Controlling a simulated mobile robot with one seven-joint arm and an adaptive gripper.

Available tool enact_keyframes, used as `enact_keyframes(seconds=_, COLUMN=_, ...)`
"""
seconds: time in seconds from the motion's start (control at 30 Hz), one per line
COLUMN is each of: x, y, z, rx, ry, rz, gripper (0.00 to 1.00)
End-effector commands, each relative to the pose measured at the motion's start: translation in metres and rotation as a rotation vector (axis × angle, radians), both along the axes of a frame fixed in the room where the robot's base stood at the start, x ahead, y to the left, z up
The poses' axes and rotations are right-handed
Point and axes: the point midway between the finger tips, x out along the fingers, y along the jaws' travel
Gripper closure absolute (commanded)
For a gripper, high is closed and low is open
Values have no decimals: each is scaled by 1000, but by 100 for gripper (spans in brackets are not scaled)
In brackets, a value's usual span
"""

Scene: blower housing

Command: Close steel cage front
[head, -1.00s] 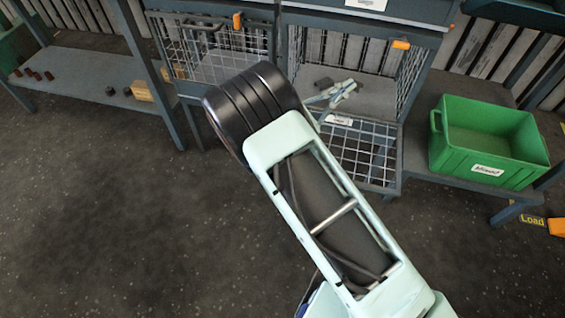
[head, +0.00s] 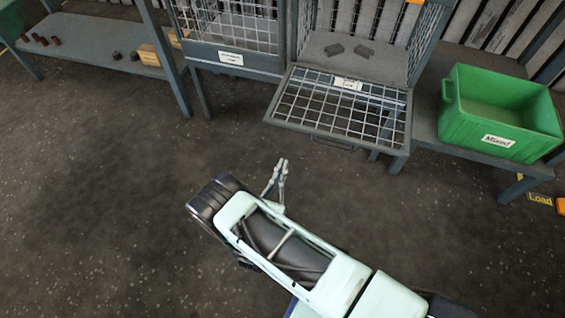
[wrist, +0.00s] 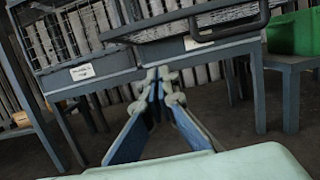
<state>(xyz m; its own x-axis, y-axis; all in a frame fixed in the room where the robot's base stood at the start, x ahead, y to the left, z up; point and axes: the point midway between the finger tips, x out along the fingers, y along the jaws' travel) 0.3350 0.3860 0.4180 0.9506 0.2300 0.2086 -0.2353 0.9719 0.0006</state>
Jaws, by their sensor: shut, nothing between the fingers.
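The steel cage front (head: 318,128) is a wire-mesh panel in a grey frame. It is folded down and out from the lower edge of the right-hand cage (head: 425,45), which stands open. A dark bar handle (head: 333,144) is on its outer edge. The wrist view shows the front (wrist: 185,26) and its handle (wrist: 232,34) above the fingers. My gripper (head: 282,163) is shut and empty over the floor, in front of and apart from the panel. It also shows in the wrist view (wrist: 163,76). Two dark blocks (head: 349,49) lie inside the cage.
A neighbouring cage (head: 238,35) with a mesh front stands at left. A green bin (head: 495,125) labelled Mixed sits on a low shelf at right. A shelf (head: 85,45) with small parts is at far left. The floor (head: 110,170) in front is clear.

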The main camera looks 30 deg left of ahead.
Motion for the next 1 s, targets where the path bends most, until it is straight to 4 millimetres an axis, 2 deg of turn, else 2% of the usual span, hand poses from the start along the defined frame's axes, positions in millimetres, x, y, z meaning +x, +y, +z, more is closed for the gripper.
enact_keyframes(seconds=0.3, x=69, y=15, z=13, rx=2, ry=-3, rz=-6, gripper=100)
enact_keyframes(seconds=0.37, x=78, y=17, z=17, rx=1, ry=-2, rz=-5, gripper=100)
enact_keyframes(seconds=0.5, x=75, y=18, z=38, rx=0, ry=0, rz=-2, gripper=100)
enact_keyframes(seconds=0.63, x=75, y=18, z=48, rx=1, ry=0, rz=-3, gripper=100)
enact_keyframes(seconds=1.0, x=75, y=18, z=57, rx=-1, ry=0, rz=-1, gripper=100)
